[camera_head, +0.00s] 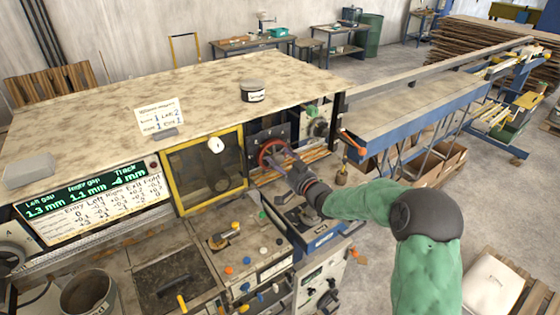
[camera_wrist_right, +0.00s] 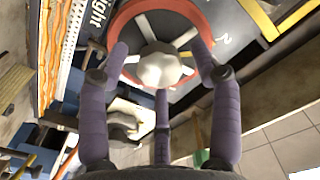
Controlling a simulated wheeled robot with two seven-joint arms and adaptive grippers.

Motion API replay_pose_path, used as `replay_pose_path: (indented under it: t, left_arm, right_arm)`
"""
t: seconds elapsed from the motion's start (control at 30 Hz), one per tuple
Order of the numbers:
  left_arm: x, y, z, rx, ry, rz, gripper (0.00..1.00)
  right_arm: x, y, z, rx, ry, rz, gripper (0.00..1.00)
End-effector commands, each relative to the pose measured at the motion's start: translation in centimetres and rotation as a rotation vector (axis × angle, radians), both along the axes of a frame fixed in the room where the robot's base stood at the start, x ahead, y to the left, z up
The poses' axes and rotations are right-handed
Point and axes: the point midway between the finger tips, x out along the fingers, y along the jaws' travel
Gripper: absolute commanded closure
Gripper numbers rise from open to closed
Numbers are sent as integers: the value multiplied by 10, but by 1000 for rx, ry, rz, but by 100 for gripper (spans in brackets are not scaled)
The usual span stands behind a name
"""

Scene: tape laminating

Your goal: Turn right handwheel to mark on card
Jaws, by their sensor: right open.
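The right handwheel (camera_head: 264,158) is a red ring on a dark panel, partly hidden by my right gripper. In the right wrist view the handwheel (camera_wrist_right: 205,28) shows its silver hub, spokes and a dial plate with "ight" and a "2". My right gripper (camera_head: 284,162) has its purple fingers spread in front of the wheel. In the wrist view the right gripper (camera_wrist_right: 160,70) has fingers on both sides of the hub and one below; contact cannot be told. The white card (camera_head: 159,120) stands on the machine top, its small writing only partly readable. My left gripper is out of view.
A green display (camera_head: 83,193) reads left gap 1.3 mm, right gap 1.1 mm, track -4 mm. A yellow-framed window (camera_head: 205,170) is left of the wheel. A dark round tin (camera_head: 252,92) sits on the top above. Knobs crowd the panel below.

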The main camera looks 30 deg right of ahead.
Motion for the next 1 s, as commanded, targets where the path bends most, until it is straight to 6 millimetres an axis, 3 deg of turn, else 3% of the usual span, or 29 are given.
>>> replay_pose_path:
  t: [0.4,0.6,1.0]
  left_arm:
    - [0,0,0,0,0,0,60]
    - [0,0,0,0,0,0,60]
    - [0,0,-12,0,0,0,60]
  right_arm:
    - [8,0,0,0,0,-1,36]
    - [8,0,0,0,0,-1,92]
    - [8,0,-2,-53,-5,0,92]
